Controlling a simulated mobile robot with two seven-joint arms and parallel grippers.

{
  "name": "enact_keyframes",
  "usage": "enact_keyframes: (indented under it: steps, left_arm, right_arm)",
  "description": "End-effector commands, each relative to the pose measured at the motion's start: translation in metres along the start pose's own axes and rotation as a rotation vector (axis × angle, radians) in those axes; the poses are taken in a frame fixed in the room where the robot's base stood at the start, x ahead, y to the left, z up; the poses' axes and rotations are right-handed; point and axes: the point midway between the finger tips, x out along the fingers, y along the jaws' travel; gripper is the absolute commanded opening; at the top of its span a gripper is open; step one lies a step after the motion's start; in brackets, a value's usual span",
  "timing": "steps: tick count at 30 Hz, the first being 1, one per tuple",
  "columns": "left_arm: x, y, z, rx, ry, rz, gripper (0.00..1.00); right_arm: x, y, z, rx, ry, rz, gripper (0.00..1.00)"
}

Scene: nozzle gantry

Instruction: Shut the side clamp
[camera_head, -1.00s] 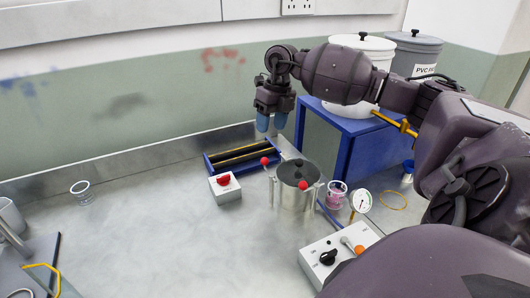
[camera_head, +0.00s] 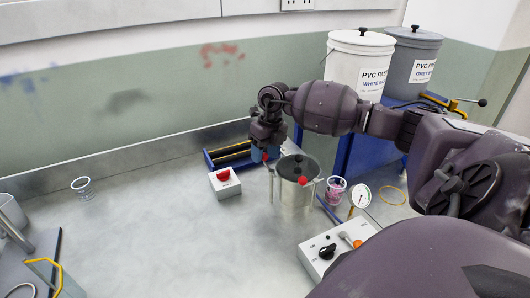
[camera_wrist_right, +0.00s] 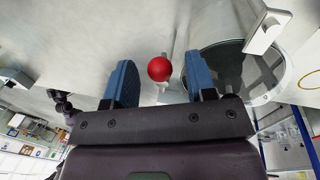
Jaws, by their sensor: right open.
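The metal pot (camera_head: 291,204) with a dark lid (camera_head: 297,168) stands on the bench. It carries clamps with red ball knobs, one at its left side (camera_head: 265,156) and one at its front (camera_head: 303,181). My right gripper (camera_head: 266,152) is open and lowered at the left side knob. In the right wrist view, the red knob (camera_wrist_right: 159,68) shows between the two blue fingers of my gripper (camera_wrist_right: 160,82), with a gap on each side. The dark lid (camera_wrist_right: 238,75) lies to the right of the fingers there. My left gripper is not in view.
A box with a red button (camera_head: 224,182) stands left of the pot. A blue-framed rack (camera_head: 215,163) is behind it. A pink-filled cup (camera_head: 335,190), a gauge (camera_head: 361,198) and a control box (camera_head: 322,255) are to the right.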

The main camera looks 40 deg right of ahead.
Motion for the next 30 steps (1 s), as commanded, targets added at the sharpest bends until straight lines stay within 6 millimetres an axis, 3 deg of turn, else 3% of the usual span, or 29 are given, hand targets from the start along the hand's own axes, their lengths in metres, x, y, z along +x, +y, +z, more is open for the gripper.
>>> enact_keyframes:
  steps: [4, 13, 22, 30]
  left_arm:
    - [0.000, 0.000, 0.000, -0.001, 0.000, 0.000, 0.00]
    - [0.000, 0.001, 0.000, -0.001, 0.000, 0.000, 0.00]
    - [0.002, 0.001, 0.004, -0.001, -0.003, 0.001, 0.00]
    - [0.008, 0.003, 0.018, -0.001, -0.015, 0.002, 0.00]
  right_arm:
    - [0.000, 0.000, 0.000, 0.000, 0.000, 0.000, 0.48]
    - [0.000, 0.000, 0.000, 0.000, 0.000, 0.000, 0.03]
    - [0.001, 0.002, 0.001, -0.038, 0.007, -0.001, 0.02]
    - [0.003, 0.009, 0.002, -0.198, 0.038, -0.002, 0.02]
